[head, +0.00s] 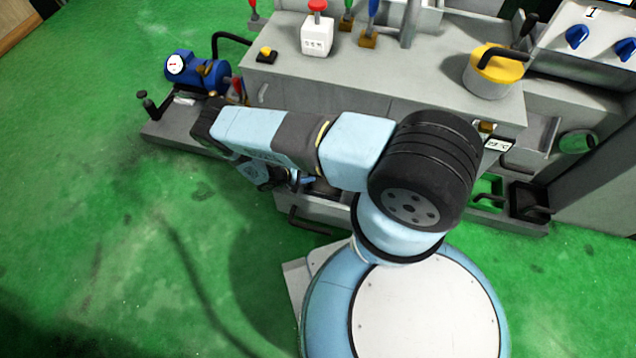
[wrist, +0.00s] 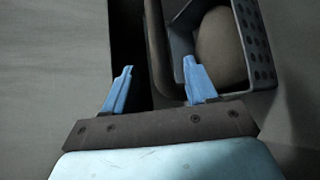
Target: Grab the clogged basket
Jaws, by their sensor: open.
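In the wrist view, a grey box with a perforated wall, apparently the basket (wrist: 262,45), is at the upper right. A rounded brown mass (wrist: 220,48) fills much of it. A dark curved bar (wrist: 154,40), which looks like its handle, runs along its left side. My gripper (wrist: 158,65) is open, its two blue fingers pointing toward the box. The bar shows between the fingertips, and the right finger overlaps the box's near left corner. I cannot tell whether they touch. In the head view my arm hides the basket and most of my gripper (head: 306,181).
The grey machine (head: 420,90) stands behind my arm. A blue motor (head: 205,75) is at left, a yellow-lidded pot (head: 493,78) on top. At right are a green bin (head: 487,190) and a black box (head: 530,200). A dark handle (head: 308,222) juts out in front. The left floor is clear.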

